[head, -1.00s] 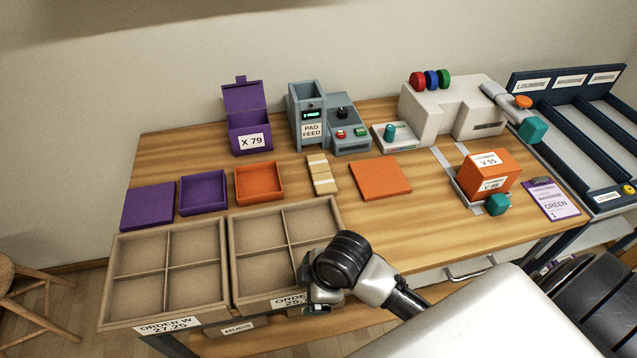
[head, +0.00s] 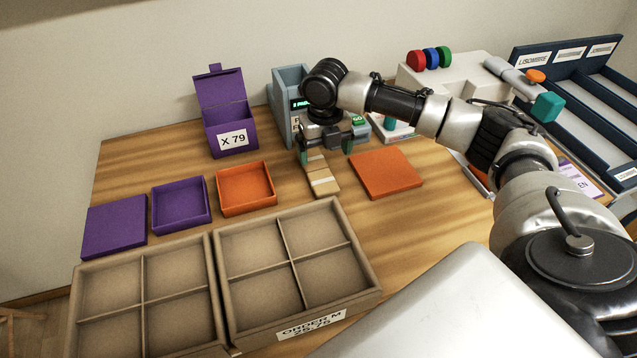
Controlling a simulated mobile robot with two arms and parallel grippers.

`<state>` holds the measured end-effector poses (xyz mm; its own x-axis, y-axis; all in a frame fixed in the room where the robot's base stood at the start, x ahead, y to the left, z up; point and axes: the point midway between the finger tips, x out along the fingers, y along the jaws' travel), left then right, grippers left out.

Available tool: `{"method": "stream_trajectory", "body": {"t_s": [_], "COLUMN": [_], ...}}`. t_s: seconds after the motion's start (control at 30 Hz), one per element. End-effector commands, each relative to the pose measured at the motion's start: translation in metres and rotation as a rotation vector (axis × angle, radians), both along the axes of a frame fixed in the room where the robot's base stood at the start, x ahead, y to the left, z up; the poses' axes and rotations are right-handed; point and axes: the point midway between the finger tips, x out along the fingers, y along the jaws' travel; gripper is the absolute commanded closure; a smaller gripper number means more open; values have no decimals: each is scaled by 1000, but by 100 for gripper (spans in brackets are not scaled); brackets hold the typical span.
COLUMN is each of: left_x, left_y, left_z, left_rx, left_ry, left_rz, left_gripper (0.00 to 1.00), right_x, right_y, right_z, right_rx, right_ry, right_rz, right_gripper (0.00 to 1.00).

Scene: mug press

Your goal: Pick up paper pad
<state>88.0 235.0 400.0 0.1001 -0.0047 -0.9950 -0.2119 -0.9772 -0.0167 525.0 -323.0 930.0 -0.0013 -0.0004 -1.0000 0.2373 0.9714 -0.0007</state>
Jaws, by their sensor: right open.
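The paper pad appears to be the tan, flat, banded piece (head: 322,182) lying on the table in front of the grey pad feed machine (head: 287,97). It looks like a short row of tan pieces with pale bands. My right gripper (head: 325,153) is open, its two dark teal-tipped fingers pointing down over the far end of the tan piece. Nothing shows between the fingers; whether they touch the piece I cannot tell. The gripper and arm hide much of the pad feed's front and controls. My left gripper is not in view.
An orange lid (head: 386,173) lies right of the tan piece, an orange tray (head: 245,188) left of it. A purple tray (head: 181,204), purple lid (head: 115,227) and purple box (head: 230,130) stand further left. A divided order tray (head: 365,262) is in front. The white press (head: 450,72) is behind my arm.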

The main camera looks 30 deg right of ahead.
Motion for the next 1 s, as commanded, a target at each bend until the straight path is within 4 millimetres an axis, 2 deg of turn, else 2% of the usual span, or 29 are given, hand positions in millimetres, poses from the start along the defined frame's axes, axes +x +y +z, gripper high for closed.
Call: {"method": "stream_trajectory", "body": {"t_s": [0.2, 0.47, 0.7, 0.83, 1.0], "left_x": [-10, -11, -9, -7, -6], "left_y": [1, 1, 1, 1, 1], "left_z": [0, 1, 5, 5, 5], "left_rx": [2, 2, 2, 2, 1], "left_ry": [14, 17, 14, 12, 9], "left_rz": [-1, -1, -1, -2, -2], "left_gripper": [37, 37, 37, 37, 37], "right_x": [0, 1, 6, 6, 6], "right_y": [-1, 0, -1, -1, -2], "right_z": [-34, -56, -91, -102, -104], "right_rx": [-1, 0, 0, 0, -1], "right_ry": [4, 2, 3, 1, 0], "right_rz": [4, 4, 3, 3, 4], "right_gripper": [6, 6, 6, 6, 6]}}
